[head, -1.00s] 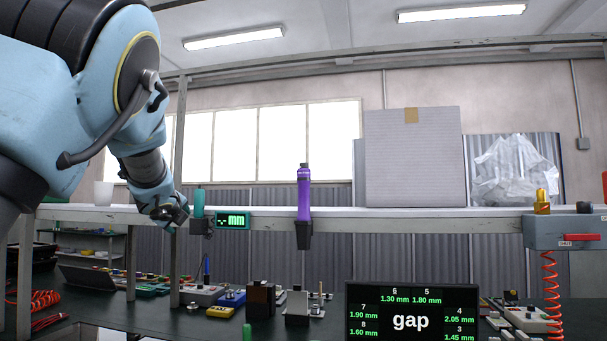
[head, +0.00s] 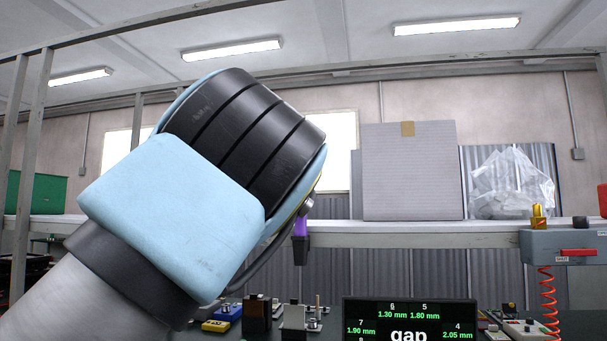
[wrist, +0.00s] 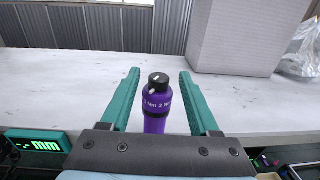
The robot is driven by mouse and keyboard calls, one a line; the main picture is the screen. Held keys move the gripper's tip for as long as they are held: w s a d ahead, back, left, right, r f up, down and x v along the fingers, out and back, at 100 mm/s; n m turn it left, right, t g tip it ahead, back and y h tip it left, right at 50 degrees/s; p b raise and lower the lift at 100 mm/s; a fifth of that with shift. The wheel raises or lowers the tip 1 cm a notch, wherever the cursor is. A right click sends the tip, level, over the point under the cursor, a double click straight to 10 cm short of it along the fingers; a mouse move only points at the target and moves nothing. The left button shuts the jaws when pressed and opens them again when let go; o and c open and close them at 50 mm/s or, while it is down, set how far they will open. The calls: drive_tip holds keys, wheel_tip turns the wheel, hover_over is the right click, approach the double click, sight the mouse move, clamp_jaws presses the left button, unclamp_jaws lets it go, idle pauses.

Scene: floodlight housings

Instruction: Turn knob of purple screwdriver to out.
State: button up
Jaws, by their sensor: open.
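The purple screwdriver (wrist: 155,107) stands upright in the wrist view, between the two teal fingers of my gripper (wrist: 158,80). Its top is a black knob (wrist: 158,79) with a white pointer mark, and white lettering runs around the collar below it. My gripper is open, with a clear gap on each side of the screwdriver. In the head view, my arm hides most of the purple screwdriver (head: 300,226); its lower part shows in a dark holder (head: 300,250) on the shelf's front edge. My gripper is hidden there.
The white shelf (wrist: 60,85) is bare around the screwdriver. A large grey box (head: 409,170) and a clear plastic bag (head: 512,183) stand on it to the right. A teal mm display (wrist: 35,143) is at lower left. A gap screen (head: 408,322) stands below.

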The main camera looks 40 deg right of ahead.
drive_tip(key=shift+p+x, duration=1.05)
drive_tip(key=shift+x, duration=1.3)
drive_tip(key=shift+a, duration=0.1)
clamp_jaws()
